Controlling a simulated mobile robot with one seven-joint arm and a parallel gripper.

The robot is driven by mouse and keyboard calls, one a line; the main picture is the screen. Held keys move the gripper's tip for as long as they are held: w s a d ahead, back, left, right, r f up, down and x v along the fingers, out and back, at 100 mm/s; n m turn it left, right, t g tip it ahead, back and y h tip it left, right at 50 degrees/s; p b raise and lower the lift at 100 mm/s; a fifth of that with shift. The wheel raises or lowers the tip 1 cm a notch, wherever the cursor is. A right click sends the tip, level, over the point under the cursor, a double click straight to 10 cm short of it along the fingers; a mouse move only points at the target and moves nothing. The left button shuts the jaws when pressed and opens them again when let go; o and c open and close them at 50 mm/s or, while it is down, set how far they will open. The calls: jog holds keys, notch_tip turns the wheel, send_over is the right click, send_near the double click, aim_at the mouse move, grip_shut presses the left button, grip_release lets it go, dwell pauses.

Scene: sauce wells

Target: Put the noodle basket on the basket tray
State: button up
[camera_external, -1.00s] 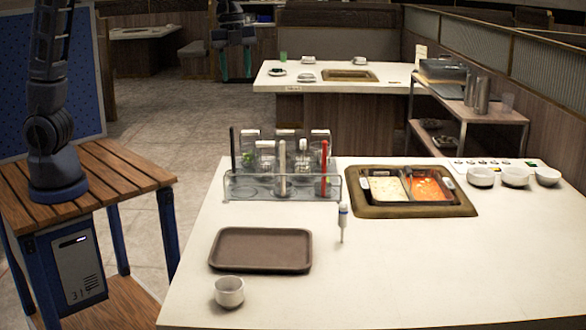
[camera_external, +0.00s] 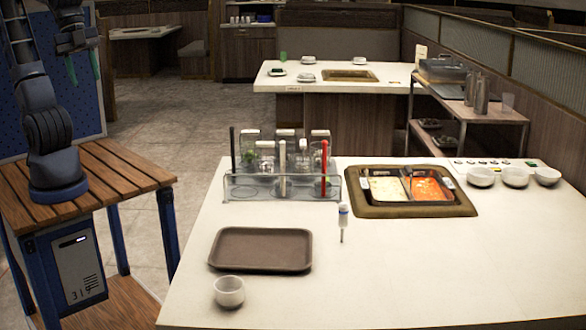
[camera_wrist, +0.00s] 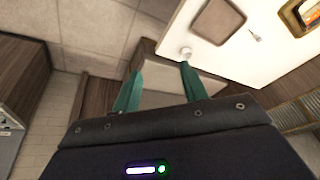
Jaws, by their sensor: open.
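My gripper (camera_external: 82,62) is at the upper left of the external view, high above the wooden stand and far from the counter things. Its two green fingers are apart with nothing between them, as the wrist view (camera_wrist: 160,68) also shows. An empty brown tray (camera_external: 262,250) lies on the front left of the white counter; it also shows in the wrist view (camera_wrist: 218,20). A two-part pot (camera_external: 408,198) with pale and red broth is set into the counter. Dark handles show at its rim. I cannot clearly make out a noodle basket.
A clear rack (camera_external: 283,187) with jars and upright sticks stands left of the pot. A white cup (camera_external: 229,291) is before the tray. White bowls (camera_external: 515,177) line the right. The front right counter is free.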

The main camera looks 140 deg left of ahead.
jog(key=s+d+f+n, duration=0.1)
jog(key=s+d+f, duration=0.2)
jog(key=s, duration=0.3)
jog(key=shift+s+d+f+t+h, duration=0.15)
jog(key=shift+s+d+t+h, duration=0.15)
jog(key=shift+d+t, duration=0.1)
